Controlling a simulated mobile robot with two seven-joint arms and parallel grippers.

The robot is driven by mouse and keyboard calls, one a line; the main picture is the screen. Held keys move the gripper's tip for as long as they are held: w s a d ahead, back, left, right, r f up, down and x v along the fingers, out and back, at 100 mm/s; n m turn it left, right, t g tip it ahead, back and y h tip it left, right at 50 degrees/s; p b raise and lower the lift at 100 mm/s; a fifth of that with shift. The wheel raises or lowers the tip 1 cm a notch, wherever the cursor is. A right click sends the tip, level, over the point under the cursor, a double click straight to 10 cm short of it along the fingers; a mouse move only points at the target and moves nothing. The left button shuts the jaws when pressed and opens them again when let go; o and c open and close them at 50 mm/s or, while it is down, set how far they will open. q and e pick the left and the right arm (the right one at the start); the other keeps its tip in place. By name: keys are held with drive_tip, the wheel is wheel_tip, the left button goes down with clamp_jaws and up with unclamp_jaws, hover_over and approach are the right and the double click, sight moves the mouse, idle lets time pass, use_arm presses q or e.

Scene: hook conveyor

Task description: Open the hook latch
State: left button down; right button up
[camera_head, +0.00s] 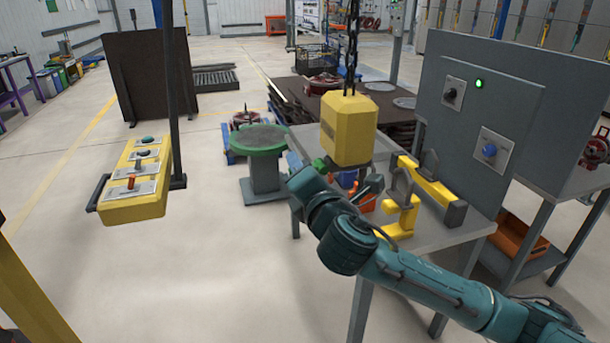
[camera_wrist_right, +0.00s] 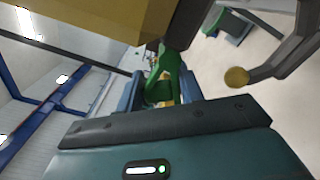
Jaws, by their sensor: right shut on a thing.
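A yellow hook block (camera_head: 348,130) hangs on a dark chain above the grey table; it also fills the top left of the right wrist view (camera_wrist_right: 130,15). A green part, seemingly the latch (camera_wrist_right: 168,66), shows below the block, between the two blue fingers of my right gripper (camera_wrist_right: 162,90). The gripper is shut on it. In the head view my right wrist hides most of the gripper and hook, and a bit of green (camera_head: 322,165) shows beside them. A dark grey piece with a round yellow end (camera_wrist_right: 237,77) is to the right of the fingers. My left gripper is out of view.
Yellow brackets with grey parts (camera_head: 437,190) stand on the table close to my forearm. A grey control panel (camera_head: 475,120) rises behind. A yellow button pendant (camera_head: 135,205) hangs at left. A green-topped round stand (camera_head: 258,140) is behind the wrist. Open floor lies to the left.

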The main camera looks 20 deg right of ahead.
wheel_tip(320, 180, up, 2)
drive_tip(key=m, duration=0.5)
drive_tip(key=shift+d+r+m, duration=0.15)
drive_tip(key=shift+r+m, duration=0.1)
drive_tip(key=shift+m, duration=0.05)
drive_tip(key=shift+d+r+m, duration=0.2)
drive_tip(key=shift+r+m, duration=0.05)
drive_tip(key=shift+m, duration=0.6)
drive_tip(key=shift+d+r+m, duration=0.2)
drive_tip(key=shift+r+m, duration=0.05)
drive_tip(key=shift+m, duration=0.65)
drive_tip(key=shift+d+r+m, duration=0.2)
drive_tip(key=shift+r+m, duration=0.05)
drive_tip(key=shift+m, duration=0.6)
drive_tip(key=o, duration=0.8)
drive_tip(key=shift+f, duration=0.15)
drive_tip(key=shift+f, duration=0.2)
